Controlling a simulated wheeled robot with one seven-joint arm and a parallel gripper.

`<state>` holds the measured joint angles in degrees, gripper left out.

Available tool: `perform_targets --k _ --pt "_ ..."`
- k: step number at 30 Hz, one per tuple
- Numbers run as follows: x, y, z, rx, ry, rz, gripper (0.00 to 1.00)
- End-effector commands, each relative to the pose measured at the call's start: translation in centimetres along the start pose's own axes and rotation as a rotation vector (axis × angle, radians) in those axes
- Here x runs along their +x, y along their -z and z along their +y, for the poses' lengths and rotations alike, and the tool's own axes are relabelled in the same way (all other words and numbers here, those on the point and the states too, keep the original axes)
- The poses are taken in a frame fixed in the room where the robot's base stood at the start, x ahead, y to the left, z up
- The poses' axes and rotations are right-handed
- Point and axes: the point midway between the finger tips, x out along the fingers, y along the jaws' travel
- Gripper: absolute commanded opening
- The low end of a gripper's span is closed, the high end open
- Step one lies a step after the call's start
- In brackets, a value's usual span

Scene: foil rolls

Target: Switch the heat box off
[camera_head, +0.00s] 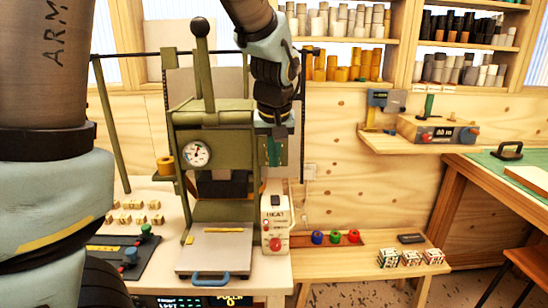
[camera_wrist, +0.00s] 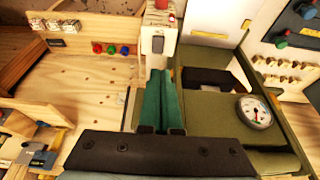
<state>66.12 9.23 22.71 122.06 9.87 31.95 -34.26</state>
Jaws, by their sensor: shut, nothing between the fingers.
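The heat box (camera_head: 276,225) is a cream box labelled HEAT beside the olive press, with a dark rocker switch (camera_head: 275,200) near its top and a red knob (camera_head: 276,244) lower down. In the wrist view, the heat box (camera_wrist: 158,22) is at the top, with the switch (camera_wrist: 157,45) facing me and a small red part near the picture's top edge. I cannot tell which way the switch is tipped. My gripper (camera_head: 274,160) points down above the box, its green fingers shut together and empty. In the wrist view, the fingertips (camera_wrist: 160,72) appear just below the switch, apparently apart from it.
The olive press (camera_head: 211,135) with a dial gauge (camera_head: 197,153) stands close left of my gripper. A strip with blue, green and red knobs (camera_head: 335,238) lies right of the box. A wall shelf holds a grey device (camera_head: 437,130). Open space lies right of the gripper.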

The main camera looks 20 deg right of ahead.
Motion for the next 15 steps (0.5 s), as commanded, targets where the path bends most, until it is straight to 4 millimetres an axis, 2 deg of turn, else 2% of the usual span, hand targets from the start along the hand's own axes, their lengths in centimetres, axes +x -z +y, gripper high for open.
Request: perform_targets --k 6,15 --pt "-1.4 0.0 0.0 0.0 0.0 0.0 0.0" --pt "-1.5 0.0 0.0 0.0 0.0 0.0 0.0"
